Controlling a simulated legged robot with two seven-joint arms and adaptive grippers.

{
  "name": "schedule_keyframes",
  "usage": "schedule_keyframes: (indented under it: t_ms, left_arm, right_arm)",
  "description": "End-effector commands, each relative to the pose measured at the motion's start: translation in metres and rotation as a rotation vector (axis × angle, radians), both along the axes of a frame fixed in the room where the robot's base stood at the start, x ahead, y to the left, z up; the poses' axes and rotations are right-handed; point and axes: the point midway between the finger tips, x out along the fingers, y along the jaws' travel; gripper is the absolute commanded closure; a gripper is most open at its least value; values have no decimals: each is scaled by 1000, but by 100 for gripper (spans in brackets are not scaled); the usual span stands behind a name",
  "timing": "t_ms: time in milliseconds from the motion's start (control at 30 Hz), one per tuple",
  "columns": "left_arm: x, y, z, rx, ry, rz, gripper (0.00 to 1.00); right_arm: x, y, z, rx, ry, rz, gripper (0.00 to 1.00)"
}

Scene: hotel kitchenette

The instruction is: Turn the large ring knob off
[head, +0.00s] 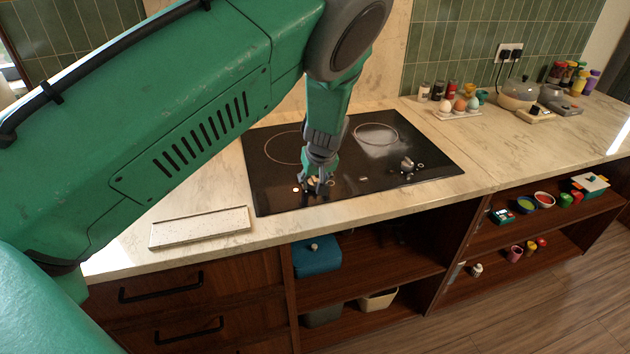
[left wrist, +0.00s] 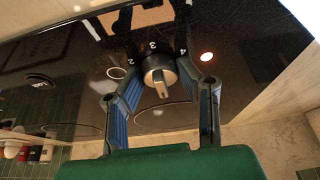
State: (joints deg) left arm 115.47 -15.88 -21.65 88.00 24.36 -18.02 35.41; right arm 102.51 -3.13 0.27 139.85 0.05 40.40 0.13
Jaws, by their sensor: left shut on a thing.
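The black cooktop (head: 350,183) has a large ring (head: 288,147) at left and a smaller ring (head: 377,133) at right. My left gripper (head: 318,184) is down at the front left of the cooktop, shut on the left-hand knob. In the left wrist view, this silver knob (left wrist: 158,72) sits between the two fingers, with its grip bar showing and the digits 2, 3 and 4 around it. An orange-white indicator light (left wrist: 207,57) glows beside it. In the head view the fingers hide most of this knob. My right gripper is not in view.
A second knob (head: 407,164) stands at the cooktop's right, clear of the gripper. A pale rectangular tray (head: 200,228) lies on the counter at left. Eggs on a holder (head: 459,113) and jars stand at the back right. Open shelves are below the counter.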

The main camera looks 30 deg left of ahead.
Motion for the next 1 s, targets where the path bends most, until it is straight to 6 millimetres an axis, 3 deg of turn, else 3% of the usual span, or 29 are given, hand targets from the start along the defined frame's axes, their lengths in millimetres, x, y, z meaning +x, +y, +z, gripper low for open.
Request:
schedule_keyframes:
  t_ms: [367, 400, 433, 867, 1000]
  left_arm:
    - [-3, -2, -5, -4, 9, 3, 98]
    - [-3, -2, -4, -4, 9, 2, 55]
    - [-2, -2, -4, -4, 9, 2, 50]
    - [-1, -1, -1, -1, 2, 1, 50]
    - [-2, -4, 8, -1, -1, 0, 50]
  right_arm:
    - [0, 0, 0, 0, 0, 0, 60]
    - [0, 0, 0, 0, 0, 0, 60]
    - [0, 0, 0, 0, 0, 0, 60]
    - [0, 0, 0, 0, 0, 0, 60]
    - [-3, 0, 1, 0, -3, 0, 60]
